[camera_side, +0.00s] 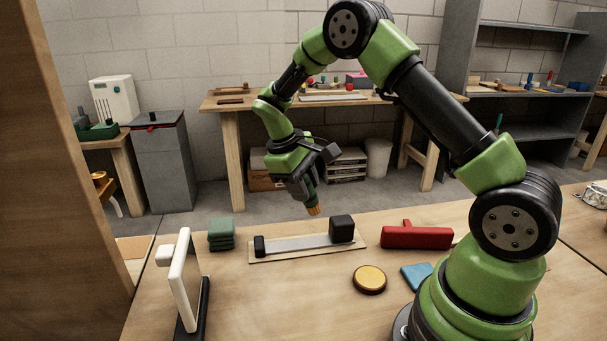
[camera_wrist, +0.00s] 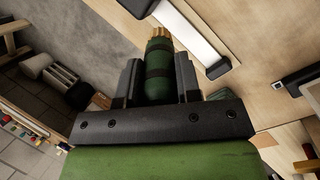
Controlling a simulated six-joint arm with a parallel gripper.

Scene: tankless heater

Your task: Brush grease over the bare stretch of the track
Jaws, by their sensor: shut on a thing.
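My gripper (camera_side: 304,184) is shut on a brush with a dark green handle (camera_wrist: 157,72) and orange-yellow bristles (camera_side: 314,210). The brush points downward, its bristles in the air above and behind the track. The track (camera_side: 292,243) is a pale metal strip on a light wooden board, with a small black block at its left end and a larger one at its right. It also shows in the wrist view (camera_wrist: 190,30), beside the bristles. I cannot tell greased from bare stretches. A round, dark-rimmed tin with a yellow top (camera_side: 370,278) sits in front of the track.
A red block-like tool (camera_side: 417,237) lies right of the track, and a blue cloth (camera_side: 418,275) lies near my base. Folded green pads (camera_side: 221,234) lie left of the track. A white upright frame (camera_side: 184,278) stands at the front left. Bare tabletop lies between.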

